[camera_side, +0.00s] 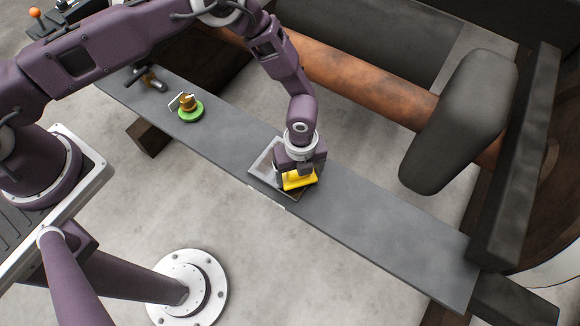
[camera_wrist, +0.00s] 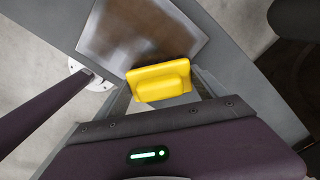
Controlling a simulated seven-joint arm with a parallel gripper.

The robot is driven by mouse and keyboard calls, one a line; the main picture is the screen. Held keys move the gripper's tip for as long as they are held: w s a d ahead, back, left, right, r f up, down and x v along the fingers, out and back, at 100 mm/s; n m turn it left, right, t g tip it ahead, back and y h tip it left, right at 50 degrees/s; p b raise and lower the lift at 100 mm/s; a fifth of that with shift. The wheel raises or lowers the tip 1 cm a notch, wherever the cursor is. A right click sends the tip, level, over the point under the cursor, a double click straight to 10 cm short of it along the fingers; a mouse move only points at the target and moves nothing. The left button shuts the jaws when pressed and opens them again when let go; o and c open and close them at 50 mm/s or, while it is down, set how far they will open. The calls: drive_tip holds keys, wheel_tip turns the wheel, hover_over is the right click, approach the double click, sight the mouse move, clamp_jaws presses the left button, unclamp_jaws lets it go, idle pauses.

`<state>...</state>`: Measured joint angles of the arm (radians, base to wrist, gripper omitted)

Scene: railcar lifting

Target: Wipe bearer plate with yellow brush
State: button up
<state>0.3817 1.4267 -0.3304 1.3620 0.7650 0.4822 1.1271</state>
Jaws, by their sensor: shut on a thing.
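The yellow brush (camera_side: 298,180) is held in my gripper (camera_side: 298,172), which is shut on it. The bearer plate (camera_side: 262,167) is a thin square metal plate lying on the long grey beam, under and beside the brush. In the wrist view the brush (camera_wrist: 161,80) sits at the near edge of the bearer plate (camera_wrist: 140,32), which has a brownish smeared patch inside a paler border. The brush's underside is hidden, so I cannot tell whether it touches the plate.
The long grey beam (camera_side: 370,225) runs diagonally across the view. A green round-based thing with a brass top (camera_side: 188,108) and a dark metal fitting (camera_side: 147,80) stand on its far left part. A rusty axle (camera_side: 350,80) and a dark block (camera_side: 460,120) lie behind. The beam's right part is clear.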

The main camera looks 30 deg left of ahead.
drive_tip(key=shift+d, duration=0.85)
drive_tip(key=shift+w, duration=1.1)
drive_tip(key=shift+a, duration=6.9)
drive_tip(key=shift+w, duration=1)
drive_tip(key=shift+d, duration=6.75)
drive_tip(key=shift+d+r, duration=0.15)
drive_tip(key=shift+d, duration=0.05)
drive_tip(key=shift+a+r, duration=0.1)
drive_tip(key=shift+r, duration=3.9)
drive_tip(key=shift+r, duration=0.1)
